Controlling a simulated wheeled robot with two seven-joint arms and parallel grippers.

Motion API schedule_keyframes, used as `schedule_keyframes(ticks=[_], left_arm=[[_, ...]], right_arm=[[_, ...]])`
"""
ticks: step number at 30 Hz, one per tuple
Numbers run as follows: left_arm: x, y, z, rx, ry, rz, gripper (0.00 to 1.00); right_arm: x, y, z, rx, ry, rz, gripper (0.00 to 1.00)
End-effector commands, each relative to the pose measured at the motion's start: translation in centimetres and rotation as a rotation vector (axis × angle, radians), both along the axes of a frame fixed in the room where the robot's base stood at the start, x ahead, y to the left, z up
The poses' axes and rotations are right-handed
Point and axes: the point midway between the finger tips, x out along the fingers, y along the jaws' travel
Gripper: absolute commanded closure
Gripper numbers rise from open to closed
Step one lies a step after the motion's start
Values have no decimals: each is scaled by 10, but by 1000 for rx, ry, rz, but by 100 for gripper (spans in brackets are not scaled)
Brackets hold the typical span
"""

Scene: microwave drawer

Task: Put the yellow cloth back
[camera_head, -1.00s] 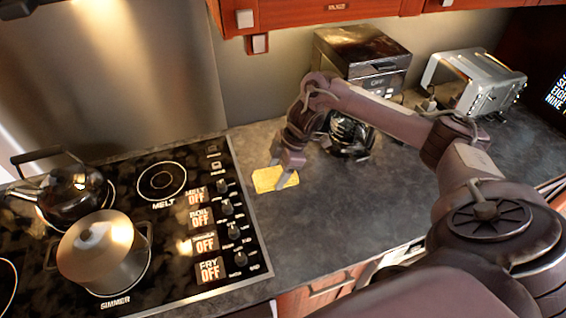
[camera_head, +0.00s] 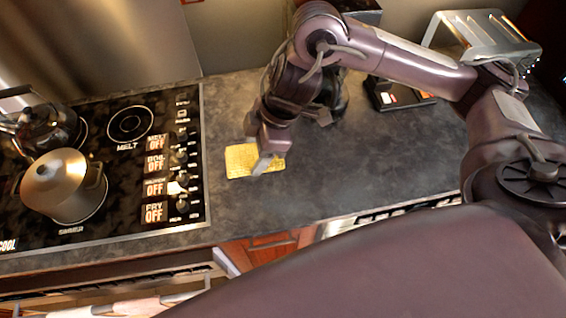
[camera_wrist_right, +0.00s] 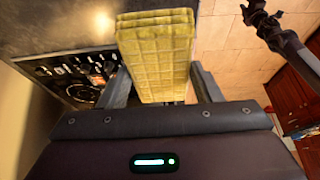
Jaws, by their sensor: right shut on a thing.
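The yellow cloth (camera_head: 240,161) is a folded, quilted-looking rectangle. In the head view it appears over the dark grey counter, just right of the stove. My right gripper (camera_head: 264,162) is shut on its right part. In the right wrist view the cloth (camera_wrist_right: 155,45) sticks out from between the two fingers of the right gripper (camera_wrist_right: 160,92). Its height above the counter is hard to judge. My left gripper is not in view.
The black stove (camera_head: 105,215) with a steel pot (camera_head: 62,186) and a kettle (camera_head: 45,130) is at the left. A metal toaster (camera_head: 480,35) stands at the back right. The counter (camera_head: 350,170) is clear in the middle. A drawer front with a handle (camera_head: 270,240) is below its edge.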

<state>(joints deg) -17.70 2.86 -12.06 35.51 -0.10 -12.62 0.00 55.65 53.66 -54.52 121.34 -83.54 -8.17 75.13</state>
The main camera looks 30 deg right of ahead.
Motion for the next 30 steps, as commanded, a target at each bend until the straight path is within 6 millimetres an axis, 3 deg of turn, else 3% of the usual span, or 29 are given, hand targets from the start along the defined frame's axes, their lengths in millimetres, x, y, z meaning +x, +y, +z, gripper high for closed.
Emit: schedule_keyframes(ticks=[6,11,19,23,30], left_arm=[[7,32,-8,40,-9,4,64],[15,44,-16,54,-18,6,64],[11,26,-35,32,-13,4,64],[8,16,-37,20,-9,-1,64],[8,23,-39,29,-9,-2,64]], right_arm=[[-5,3,-35,2,11,-3,60],[-5,4,-74,4,11,-2,60],[-4,4,-139,4,8,-3,60],[-3,3,-155,0,3,-2,60],[-3,3,-178,0,6,-2,60]])
